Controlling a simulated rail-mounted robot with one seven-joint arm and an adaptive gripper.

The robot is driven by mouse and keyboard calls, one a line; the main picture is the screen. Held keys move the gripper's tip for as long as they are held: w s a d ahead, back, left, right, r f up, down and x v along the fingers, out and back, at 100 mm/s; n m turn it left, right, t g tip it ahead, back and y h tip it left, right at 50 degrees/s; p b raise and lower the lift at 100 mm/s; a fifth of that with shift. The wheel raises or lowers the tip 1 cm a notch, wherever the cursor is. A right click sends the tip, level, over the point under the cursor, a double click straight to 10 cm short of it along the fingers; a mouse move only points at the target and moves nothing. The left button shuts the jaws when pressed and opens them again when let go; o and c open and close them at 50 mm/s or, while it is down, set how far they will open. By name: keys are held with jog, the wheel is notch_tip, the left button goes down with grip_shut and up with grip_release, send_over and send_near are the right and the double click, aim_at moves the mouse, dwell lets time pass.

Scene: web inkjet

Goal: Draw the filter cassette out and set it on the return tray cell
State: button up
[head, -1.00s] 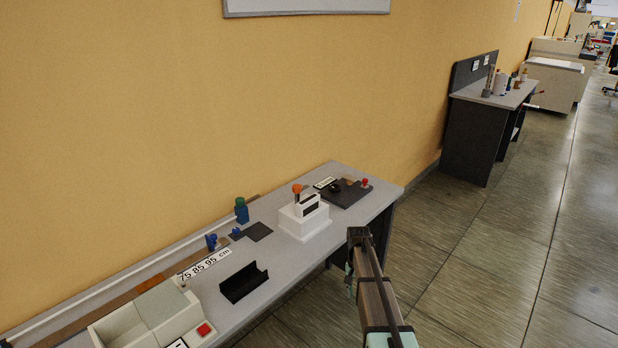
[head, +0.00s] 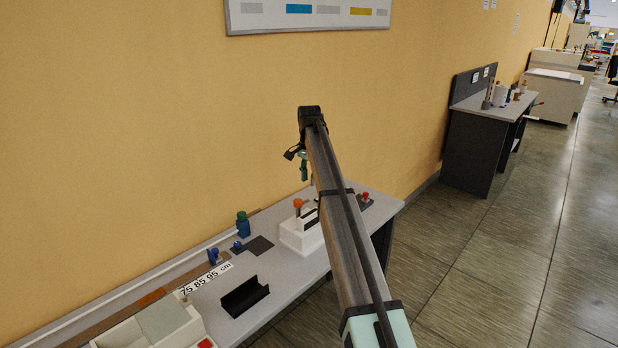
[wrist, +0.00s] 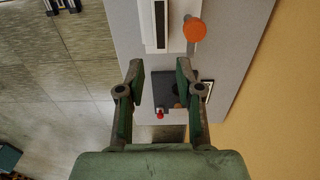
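A white block housing (head: 302,240) with a dark slot in its top stands on the bench; it also shows at the top of the wrist view (wrist: 148,35). The filter cassette cannot be told apart with certainty; it may be the piece in that slot. An orange knob (head: 298,203) stands beside the slot, also in the wrist view (wrist: 195,30). My gripper (head: 303,165) is above the housing, clear of it. In the wrist view my gripper (wrist: 159,70) is open with nothing between its fingers. I cannot tell for sure which thing is the return tray cell.
A black open trough (head: 245,297) lies on the bench (head: 285,275) left of the housing. Blue fittings (head: 242,226) stand behind it. A dark plate (wrist: 164,88) with a red knob (wrist: 160,115) lies beyond the housing. The yellow wall is close behind.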

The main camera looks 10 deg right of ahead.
aim_at(309, 213)
notch_tip(309, 213, down, 17)
jog(key=p, duration=0.4)
jog(key=shift+f+p, duration=0.2)
jog(key=shift+p, duration=0.1)
grip_shut()
